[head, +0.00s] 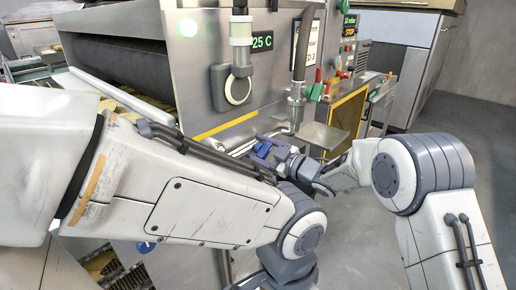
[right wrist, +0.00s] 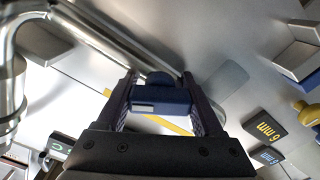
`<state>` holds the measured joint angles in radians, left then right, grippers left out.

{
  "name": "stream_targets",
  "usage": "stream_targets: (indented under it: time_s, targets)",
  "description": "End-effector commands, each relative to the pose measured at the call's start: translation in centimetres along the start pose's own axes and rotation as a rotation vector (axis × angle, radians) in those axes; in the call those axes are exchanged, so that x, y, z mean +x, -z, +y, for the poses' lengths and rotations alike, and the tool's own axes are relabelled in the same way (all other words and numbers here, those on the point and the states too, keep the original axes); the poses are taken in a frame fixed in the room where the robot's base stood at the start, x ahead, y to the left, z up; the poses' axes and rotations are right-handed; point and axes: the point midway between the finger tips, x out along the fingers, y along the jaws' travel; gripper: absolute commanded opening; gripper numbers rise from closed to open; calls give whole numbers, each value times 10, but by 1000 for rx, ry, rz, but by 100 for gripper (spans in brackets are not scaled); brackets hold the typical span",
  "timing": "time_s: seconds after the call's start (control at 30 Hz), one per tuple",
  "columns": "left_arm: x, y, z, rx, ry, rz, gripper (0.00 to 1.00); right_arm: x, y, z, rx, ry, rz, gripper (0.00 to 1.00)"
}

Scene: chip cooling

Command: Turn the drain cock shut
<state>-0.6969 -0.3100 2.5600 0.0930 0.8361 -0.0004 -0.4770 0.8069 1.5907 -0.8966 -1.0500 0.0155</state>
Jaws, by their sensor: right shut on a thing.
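The drain cock's blue handle (right wrist: 160,97) sits between the two dark fingers of my right gripper (right wrist: 163,105) in the right wrist view. The gripper is shut on it. A bare metal pipe (right wrist: 115,40) runs up to the handle from the upper left. In the head view my right gripper (head: 264,152) reaches in from the right, below the front of the steel machine (head: 200,70). The handle's blue there is small and partly covered by the fingers, so its exact angle is unclear.
A vertical hose and pipe (head: 297,90) stand just behind my right gripper. A steel plate (head: 318,136) is to its right. A control panel with a red knob (head: 319,75) and a green button (head: 315,92) is further right. Grey floor is open at the right.

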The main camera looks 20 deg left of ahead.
Motion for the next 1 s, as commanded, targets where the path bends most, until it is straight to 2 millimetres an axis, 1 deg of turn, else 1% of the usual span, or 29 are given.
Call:
stream_targets:
  time_s: [0.17,0.37,0.57,0.8,1.0]
  targets:
    - [6,0,0,0,0,0,50,0,-2,-1,-19,1,0,13]
    - [26,-1,-2,0,0,0,50,0,-4,-3,-103,2,1,13]
    - [57,-3,-4,0,0,0,50,0,-7,-5,-256,1,2,13]
    - [97,-5,-7,0,0,0,50,0,-7,-5,-484,1,2,13]
    - [125,-7,-9,0,0,0,50,0,-6,-4,-669,1,1,13]
